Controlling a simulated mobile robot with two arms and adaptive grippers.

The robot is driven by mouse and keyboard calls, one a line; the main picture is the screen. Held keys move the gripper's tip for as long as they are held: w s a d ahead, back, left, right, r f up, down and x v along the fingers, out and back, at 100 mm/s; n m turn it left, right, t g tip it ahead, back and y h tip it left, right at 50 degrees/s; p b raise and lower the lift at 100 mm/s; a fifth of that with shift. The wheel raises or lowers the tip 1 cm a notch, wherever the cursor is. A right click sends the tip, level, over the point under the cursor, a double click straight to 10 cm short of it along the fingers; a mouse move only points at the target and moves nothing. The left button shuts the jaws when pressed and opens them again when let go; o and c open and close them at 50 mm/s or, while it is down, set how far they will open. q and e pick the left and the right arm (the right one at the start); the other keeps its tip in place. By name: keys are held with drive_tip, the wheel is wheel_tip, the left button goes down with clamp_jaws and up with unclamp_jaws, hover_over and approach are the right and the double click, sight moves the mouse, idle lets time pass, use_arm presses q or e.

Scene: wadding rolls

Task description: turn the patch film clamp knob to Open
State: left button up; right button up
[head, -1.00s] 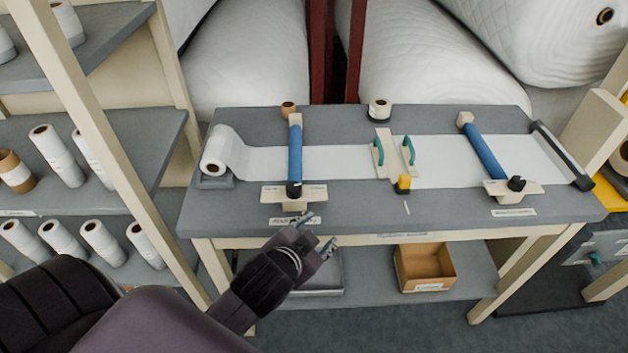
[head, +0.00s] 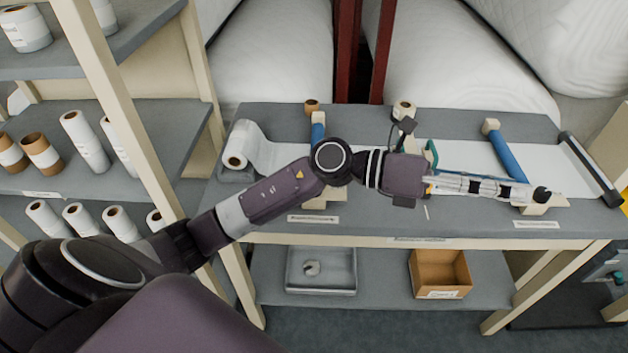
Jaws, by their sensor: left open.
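Two blue clamp bars cross the white film on the table. The right blue clamp (head: 506,155) has a black knob (head: 541,194) at its front end, on a cream block. The left blue clamp (head: 318,126) is mostly hidden behind my arm, its knob included. The labels are too small to read, so I cannot tell which one is named patch film. My left gripper (head: 524,191) reaches across the table from the left, its fingers pointing right. It is open, with its fingertips right beside the right clamp's black knob; I cannot tell whether they touch it.
A film roll (head: 237,158) lies at the table's left end. A green handle (head: 431,153) stands mid-table, partly behind my gripper. A dark bar (head: 590,170) crosses the right end. Below are a grey tray (head: 322,291) and an open brown box (head: 440,292). Shelves with rolls stand left.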

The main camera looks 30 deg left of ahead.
use_arm(q)
drive_tip(key=w+a+f+m+g+y, duration=0.2)
drive_tip(key=a+f+m+g+y, duration=0.3)
drive_tip(key=a+f+y, duration=0.65)
drive_tip(key=a+y, duration=0.2)
drive_tip(key=a, duration=0.5)
drive_tip(key=a+y, duration=0.2)
drive_tip(key=a, duration=0.6)
drive_tip(key=a+f+y, duration=0.1)
drive_tip(key=a+y, duration=0.1)
drive_tip(key=a, duration=0.5)
drive_tip(key=shift+s+a+f+m+y, duration=0.1)
drive_tip(key=shift+s+a+m+y, duration=0.05)
drive_tip(key=shift+a+m+y, duration=0.2)
drive_tip(key=shift+s+a+f, duration=0.1)
drive_tip(key=shift+a, duration=0.1)
wheel_tip(320, 180, down, 6)
drive_tip(key=shift+f+p, duration=0.25)
drive_tip(key=shift+p, duration=0.8)
drive_tip(key=shift+f, duration=0.5)
drive_tip(key=shift+c, duration=0.2)
